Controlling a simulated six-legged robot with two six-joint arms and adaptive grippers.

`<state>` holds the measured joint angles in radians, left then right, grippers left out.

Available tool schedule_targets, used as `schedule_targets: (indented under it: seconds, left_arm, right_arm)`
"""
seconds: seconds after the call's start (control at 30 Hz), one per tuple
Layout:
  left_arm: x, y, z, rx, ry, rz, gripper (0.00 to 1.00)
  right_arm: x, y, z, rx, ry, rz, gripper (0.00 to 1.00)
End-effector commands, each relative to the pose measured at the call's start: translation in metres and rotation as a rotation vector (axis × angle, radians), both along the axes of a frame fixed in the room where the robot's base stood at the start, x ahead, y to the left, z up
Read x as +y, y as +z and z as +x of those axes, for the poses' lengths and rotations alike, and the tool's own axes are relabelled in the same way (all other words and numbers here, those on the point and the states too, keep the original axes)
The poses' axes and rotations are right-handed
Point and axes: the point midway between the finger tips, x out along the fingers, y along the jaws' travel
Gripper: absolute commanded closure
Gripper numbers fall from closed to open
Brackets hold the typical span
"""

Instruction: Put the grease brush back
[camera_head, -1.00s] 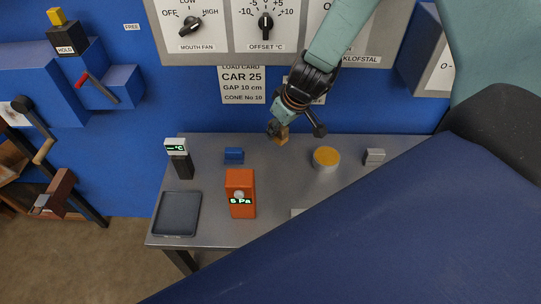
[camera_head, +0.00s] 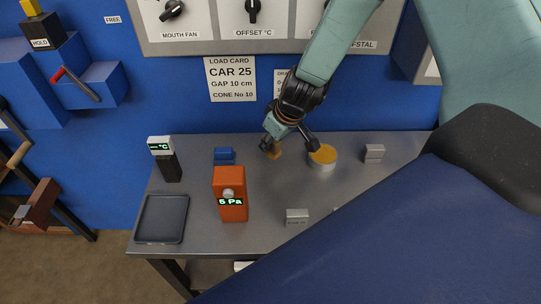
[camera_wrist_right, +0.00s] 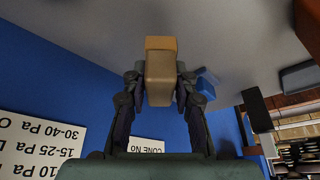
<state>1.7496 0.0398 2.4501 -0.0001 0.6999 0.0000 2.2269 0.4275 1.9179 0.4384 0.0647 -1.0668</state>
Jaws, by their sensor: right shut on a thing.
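The grease brush (camera_head: 275,153) is a tan, block-like piece just below my right gripper's fingers in the head view. My right gripper (camera_head: 273,146) is shut on it over the back of the grey table. In the right wrist view the brush (camera_wrist_right: 160,75) sits between the two fingers, with an orange-brown end pointing away. A round tin of yellow-orange grease (camera_head: 322,155) stands just right of the gripper. A small blue block (camera_head: 224,155) lies on the table to the left. My left gripper is not in view.
The grey table (camera_head: 190,190) also holds an orange meter (camera_head: 230,195) reading 5 Pa, a dark tray (camera_head: 161,218), a black-and-white °C device (camera_head: 169,165) and small grey blocks (camera_head: 374,153) (camera_head: 297,215). A blue wall with control panels stands behind. The middle of the table is clear.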

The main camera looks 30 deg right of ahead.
Motion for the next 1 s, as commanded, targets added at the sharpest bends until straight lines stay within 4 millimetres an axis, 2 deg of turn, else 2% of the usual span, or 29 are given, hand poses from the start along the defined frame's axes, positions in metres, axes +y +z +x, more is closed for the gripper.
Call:
schedule_targets:
  seconds: [0.33, 0.8, 0.83, 1.0]
  left_arm:
    - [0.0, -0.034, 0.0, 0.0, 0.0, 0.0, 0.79]
    - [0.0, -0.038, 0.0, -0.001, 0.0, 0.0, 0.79]
    - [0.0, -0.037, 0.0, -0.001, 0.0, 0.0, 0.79]
    - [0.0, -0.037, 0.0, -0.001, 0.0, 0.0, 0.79]
  right_arm:
    - [0.0, -0.034, 0.001, 0.001, -0.001, 0.0, 1.0]
    - [-0.001, -0.038, 0.001, 0.0, -0.001, 0.0, 1.0]
    - [-0.001, -0.038, 0.001, 0.0, -0.001, 0.0, 0.71]
    - [-0.001, -0.037, 0.001, 0.001, -0.001, 0.0, 0.57]
